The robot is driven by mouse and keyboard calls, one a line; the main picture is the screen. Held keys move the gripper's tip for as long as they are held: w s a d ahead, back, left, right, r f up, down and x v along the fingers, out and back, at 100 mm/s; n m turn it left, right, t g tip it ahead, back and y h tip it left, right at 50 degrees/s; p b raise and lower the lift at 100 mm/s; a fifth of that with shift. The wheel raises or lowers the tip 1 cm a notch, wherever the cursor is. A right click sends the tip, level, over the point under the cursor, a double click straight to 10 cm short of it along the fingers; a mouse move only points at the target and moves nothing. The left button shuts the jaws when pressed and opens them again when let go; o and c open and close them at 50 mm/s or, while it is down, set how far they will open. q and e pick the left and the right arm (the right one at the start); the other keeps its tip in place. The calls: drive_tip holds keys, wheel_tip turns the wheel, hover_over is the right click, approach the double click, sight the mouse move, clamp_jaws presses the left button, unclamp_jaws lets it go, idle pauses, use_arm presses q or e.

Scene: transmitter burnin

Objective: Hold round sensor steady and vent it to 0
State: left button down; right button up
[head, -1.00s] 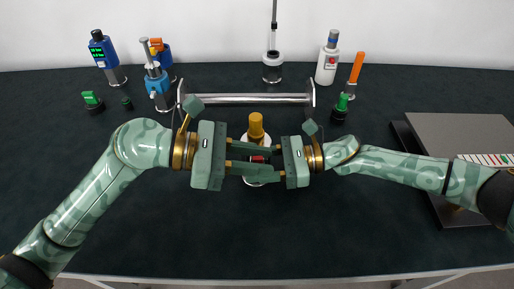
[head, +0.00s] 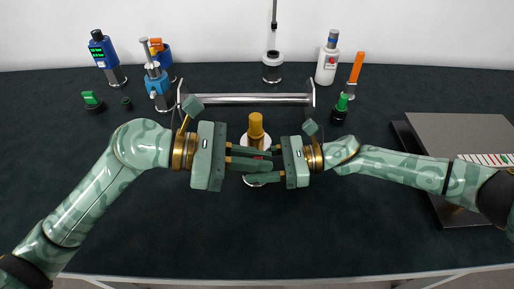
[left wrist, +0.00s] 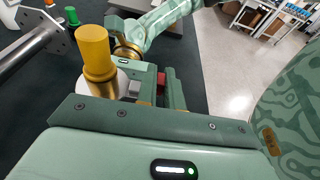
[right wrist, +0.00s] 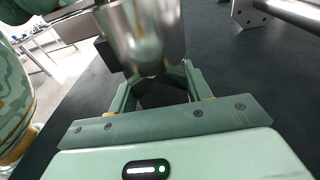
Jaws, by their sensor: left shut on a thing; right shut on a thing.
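The fingers hide the exact contact and any reading.
A metal bar (head: 250,98) on end plates stands just behind the sensor. Blue instruments (head: 104,50) stand back left, a white device (head: 327,62) and an orange-handled tool (head: 356,68) back right. A raised grey plate (head: 455,135) lies right. The table front is clear.

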use_arm(q)
drive_tip(key=shift+s, duration=0.7)
drive_tip(key=c, duration=1.6)
unclamp_jaws()
drive_tip(key=shift+c, duration=0.2)
drive_tip(key=v, duration=0.5)
drive_tip(key=shift+w, duration=0.1)
use_arm(e)
drive_tip(key=o, duration=1.1)
drive_tip(key=shift+c, duration=0.2)
